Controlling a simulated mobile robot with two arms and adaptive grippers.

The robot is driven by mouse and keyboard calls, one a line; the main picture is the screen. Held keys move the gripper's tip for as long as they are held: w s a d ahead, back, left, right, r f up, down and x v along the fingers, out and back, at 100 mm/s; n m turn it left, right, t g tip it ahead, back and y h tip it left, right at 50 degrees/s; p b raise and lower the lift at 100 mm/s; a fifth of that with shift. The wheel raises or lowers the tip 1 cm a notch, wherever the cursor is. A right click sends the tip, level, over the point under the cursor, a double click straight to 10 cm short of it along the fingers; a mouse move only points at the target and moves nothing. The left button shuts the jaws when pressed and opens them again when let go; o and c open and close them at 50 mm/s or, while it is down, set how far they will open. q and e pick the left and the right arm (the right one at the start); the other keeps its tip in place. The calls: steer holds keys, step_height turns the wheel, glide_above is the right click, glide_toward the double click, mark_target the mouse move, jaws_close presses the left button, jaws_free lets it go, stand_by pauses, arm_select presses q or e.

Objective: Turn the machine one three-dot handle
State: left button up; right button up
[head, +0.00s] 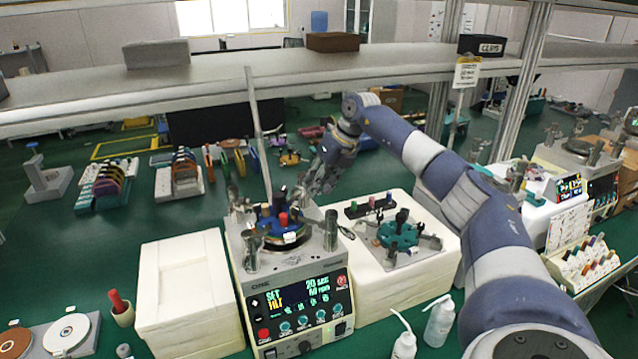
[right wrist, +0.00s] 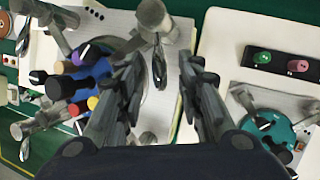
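The machine (head: 310,268) with the lit green and yellow display stands at the centre of the bench. Its top carries a blue round fixture (right wrist: 62,85) with several coloured knobs, with metal posts around it. A silver lever handle (right wrist: 160,62) hangs from one post (right wrist: 154,16) and lies between my right gripper's fingers in the right wrist view; I see no contact. My left gripper is not in view.
A white block (head: 185,285) stands left of the machine. A second white block (head: 400,290) on the right carries a teal fixture (head: 398,235) and a black strip of coloured knobs (head: 368,207). White bottles (head: 438,322) stand in front. A grey shelf (head: 240,85) crosses behind.

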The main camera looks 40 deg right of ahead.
steer(key=shift+r, duration=0.1)
steer(key=v, duration=1.1)
steer(key=shift+s+r, duration=0.15)
steer(key=shift+r, duration=0.2)
steer(key=shift+d, duration=0.1)
